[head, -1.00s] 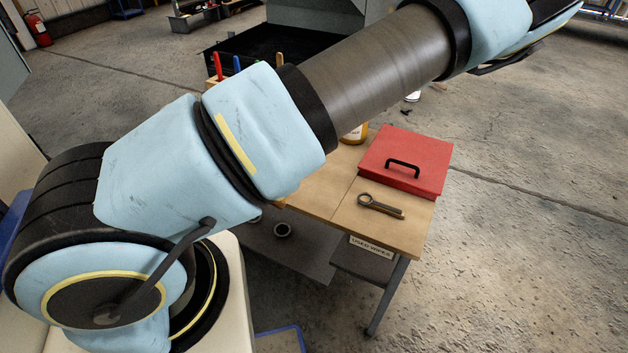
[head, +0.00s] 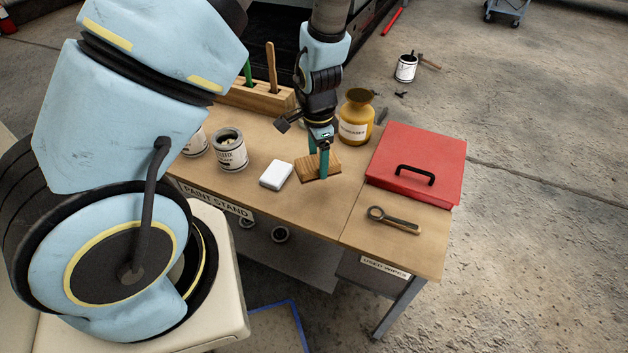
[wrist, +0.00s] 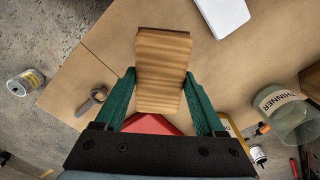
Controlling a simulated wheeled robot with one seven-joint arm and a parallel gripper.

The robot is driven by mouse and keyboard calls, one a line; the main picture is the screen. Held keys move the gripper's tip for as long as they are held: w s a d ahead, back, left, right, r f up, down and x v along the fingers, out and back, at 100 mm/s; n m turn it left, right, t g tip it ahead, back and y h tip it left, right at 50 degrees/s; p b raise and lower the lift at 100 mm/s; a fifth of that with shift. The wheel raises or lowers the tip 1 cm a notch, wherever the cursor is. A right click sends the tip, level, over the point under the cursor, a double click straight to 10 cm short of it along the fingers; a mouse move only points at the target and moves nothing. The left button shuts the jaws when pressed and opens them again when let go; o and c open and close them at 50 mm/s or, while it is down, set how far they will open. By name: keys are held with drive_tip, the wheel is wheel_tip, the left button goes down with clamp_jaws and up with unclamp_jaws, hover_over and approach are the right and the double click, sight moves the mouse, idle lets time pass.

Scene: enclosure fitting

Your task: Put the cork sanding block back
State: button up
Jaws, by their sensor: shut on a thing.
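The cork sanding block (head: 320,168) is a brown, striped, flat block over the paint stand's wooden top, right of a white block (head: 276,174). My gripper (head: 324,164) points down at it with its green fingers on either side. In the wrist view, the cork sanding block (wrist: 163,70) sits between the two fingers of my gripper (wrist: 160,85), which is shut on it. I cannot tell whether its underside touches the tabletop.
A labelled yellow jar (head: 355,118) stands behind the block. Paint cans (head: 230,150) and a wooden tool holder (head: 255,95) stand to the left. The front middle of the top is clear.

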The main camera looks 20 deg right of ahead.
sight(318, 192)
wheel_tip(318, 192, down, 9)
drive_tip(key=shift+r, duration=0.2)
drive_tip(key=shift+b, duration=0.3)
drive_tip(key=o, duration=1.4)
